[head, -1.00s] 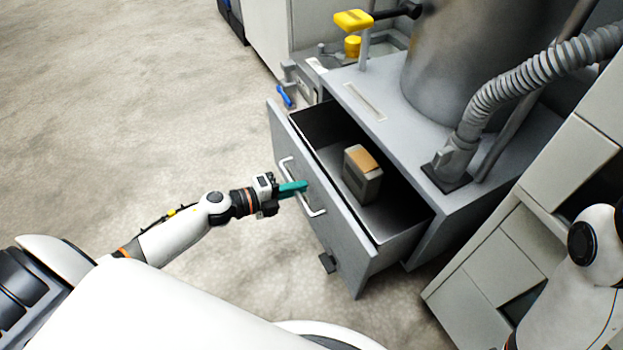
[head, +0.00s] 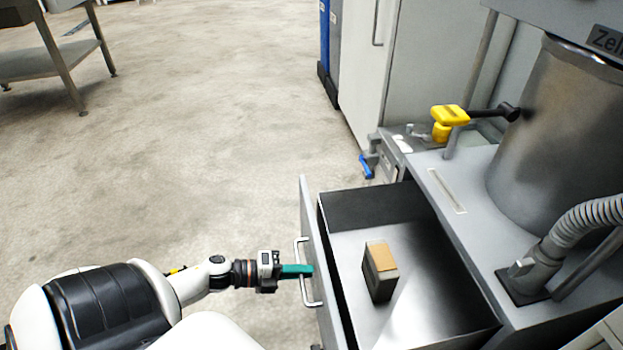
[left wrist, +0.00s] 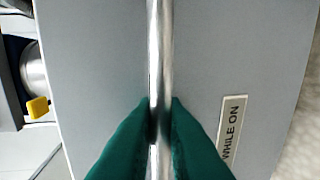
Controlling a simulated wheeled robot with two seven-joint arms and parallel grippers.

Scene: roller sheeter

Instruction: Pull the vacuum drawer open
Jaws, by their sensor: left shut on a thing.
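The vacuum drawer (head: 350,325) stands well out from the grey cabinet, and its inside shows in the head view. A grey block with a tan top (head: 380,275) is inside it. The drawer front has a silver bar handle (head: 306,248). My left gripper (head: 308,271) is shut on this handle; in the left wrist view its teal fingers (left wrist: 158,115) close on both sides of the bar (left wrist: 160,50). My right gripper is not in view.
The cabinet (head: 445,185) carries a metal drum (head: 545,140) and a ribbed hose (head: 590,220). A yellow-handled valve (head: 449,115) and a blue lever (head: 366,165) are behind the drawer. Open floor (head: 200,150) lies to the left; a table (head: 60,65) is far off.

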